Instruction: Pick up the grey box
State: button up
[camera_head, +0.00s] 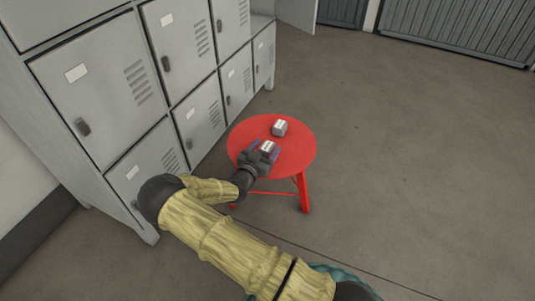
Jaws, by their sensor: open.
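A small grey box (279,128) with a pale top sits on the red round stool (302,146), toward its far side. A second small grey box (267,147) with a pale top shows at my gripper, nearer the stool's middle. My gripper (265,152) is dark and open, over the near left part of the stool top. Its fingers appear to lie on either side of the nearer box. I cannot tell whether they touch it. My gripper hides the lower part of that box.
Grey lockers (105,87) with closed doors stand along the left, close to the stool. The open floor (420,150) to the right of the stool is clear. Grey slatted panels (455,30) stand at the back right.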

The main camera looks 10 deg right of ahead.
jog(key=shift+w+d, duration=0.45)
jog(key=shift+w, duration=0.05)
jog(key=shift+c, duration=0.3)
jog(key=c, duration=1.1)
